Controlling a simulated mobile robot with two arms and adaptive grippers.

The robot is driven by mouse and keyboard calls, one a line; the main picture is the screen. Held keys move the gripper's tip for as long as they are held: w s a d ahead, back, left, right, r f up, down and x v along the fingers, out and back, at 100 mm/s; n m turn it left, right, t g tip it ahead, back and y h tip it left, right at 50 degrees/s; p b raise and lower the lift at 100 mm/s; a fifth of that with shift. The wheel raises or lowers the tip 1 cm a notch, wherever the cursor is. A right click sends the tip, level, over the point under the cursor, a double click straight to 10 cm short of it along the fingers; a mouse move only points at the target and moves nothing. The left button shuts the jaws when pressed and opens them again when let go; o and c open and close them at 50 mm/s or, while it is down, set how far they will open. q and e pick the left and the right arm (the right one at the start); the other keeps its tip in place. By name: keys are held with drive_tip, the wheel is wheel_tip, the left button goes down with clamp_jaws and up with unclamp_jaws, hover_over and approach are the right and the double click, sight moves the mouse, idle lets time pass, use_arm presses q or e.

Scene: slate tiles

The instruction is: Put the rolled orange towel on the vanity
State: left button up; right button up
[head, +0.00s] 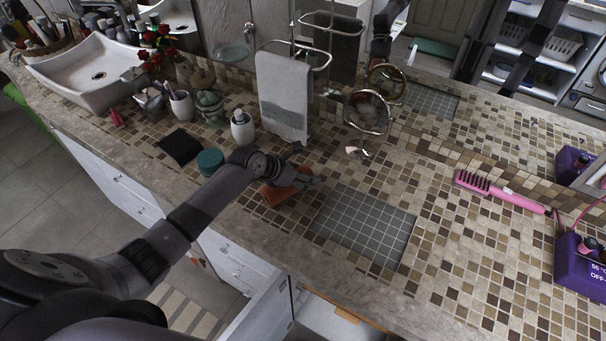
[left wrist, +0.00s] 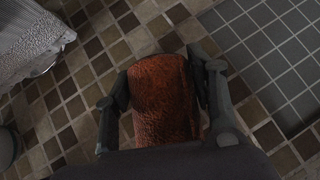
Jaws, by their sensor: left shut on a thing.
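The rolled orange towel (head: 283,193) is at the middle of the tiled vanity top (head: 440,215), left of a grey square-tiled patch (head: 365,228). My left gripper (head: 302,168) is over the vanity and shut on the towel. In the left wrist view the towel (left wrist: 162,98) lies between the two fingers of the left gripper (left wrist: 160,78), with brown and beige tiles below it. I cannot tell whether the towel touches the tiles. My right gripper is not in view.
A soap dispenser (head: 242,127), a teal round container (head: 210,162) and a black square item (head: 180,147) stand left of the towel. A hanging grey towel (head: 283,95) and a round mirror (head: 367,111) are behind. A pink brush (head: 498,190) lies right. Tiles between are clear.

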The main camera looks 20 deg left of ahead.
use_arm(q)
drive_tip(key=shift+f, duration=0.1)
drive_tip(key=shift+f, duration=0.15)
drive_tip(key=o, duration=1.2)
drive_tip(key=v, duration=1.2)
drive_tip(key=shift+b, duration=0.3)
